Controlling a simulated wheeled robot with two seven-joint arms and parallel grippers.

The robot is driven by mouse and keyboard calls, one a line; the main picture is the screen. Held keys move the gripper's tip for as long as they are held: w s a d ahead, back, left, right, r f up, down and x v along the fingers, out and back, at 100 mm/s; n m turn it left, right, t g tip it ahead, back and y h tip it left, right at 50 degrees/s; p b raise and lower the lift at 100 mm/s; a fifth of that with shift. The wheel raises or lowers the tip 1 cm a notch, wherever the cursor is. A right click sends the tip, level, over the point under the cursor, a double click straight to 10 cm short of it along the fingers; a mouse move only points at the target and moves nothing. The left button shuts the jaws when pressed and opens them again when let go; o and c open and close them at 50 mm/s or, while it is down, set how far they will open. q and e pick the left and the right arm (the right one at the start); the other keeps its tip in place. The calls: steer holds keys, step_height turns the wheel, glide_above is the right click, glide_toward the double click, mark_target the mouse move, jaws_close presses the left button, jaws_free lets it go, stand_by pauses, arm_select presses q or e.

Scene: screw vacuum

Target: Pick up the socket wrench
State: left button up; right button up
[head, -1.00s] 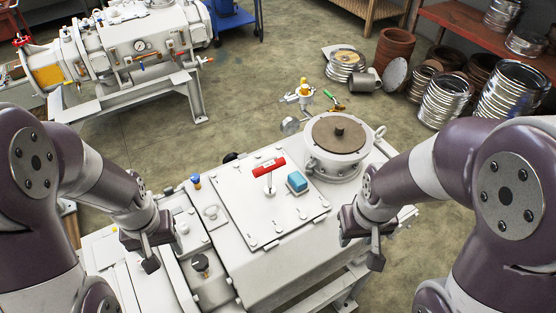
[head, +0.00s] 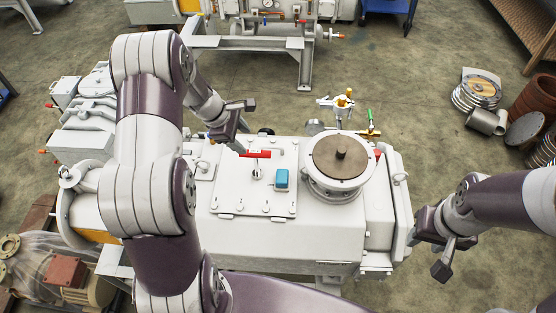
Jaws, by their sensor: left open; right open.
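The socket wrench (head: 260,154) has a red crossbar handle on a short metal shaft. It stands upright on the bolted white cover plate (head: 232,195) of the pump. My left gripper (head: 245,127) is open and empty, behind and slightly left of the wrench. Its lower finger appears close to the left end of the red handle; I cannot tell whether they touch. My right gripper (head: 426,256) is open and empty, out past the right end of the pump, far from the wrench.
A round flange with a brown disc (head: 340,156) rises further right. A brass valve with a green handle (head: 371,120) stands behind. Floor between the pump and the rear machine is clear.

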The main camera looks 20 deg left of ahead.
mark_target(259, 156)
arm_select(q)
steer(key=shift+n, duration=0.3)
steer(key=f, duration=0.2)
steer(key=w+f+p, duration=0.1)
steer(key=f, duration=0.1)
steer(key=shift+f, duration=0.3)
steer(key=d+f+p, duration=0.1)
steer(key=w+d+f, duration=0.1)
steer(key=shift+w+d+f+p, duration=0.2)
steer(key=shift+f+p, duration=0.15)
steer(key=shift+f, duration=0.05)
steer(key=p+x, duration=0.1)
steer(key=x, duration=0.3)
steer(key=shift+s+a+p, duration=0.1)
steer(key=shift+a+p, duration=0.05)
steer(key=shift+p, duration=0.2)
steer(key=shift+f, duration=0.25)
steer(key=c, duration=0.6)
jaws_close()
arm_select(e)
steer(key=r, duration=0.2)
steer(key=a+r, duration=0.1)
steer(key=r, duration=0.1)
steer(key=shift+s+a+r, duration=0.1)
steer(key=shift+a+r, duration=0.05)
steer(key=shift+r, duration=0.1)
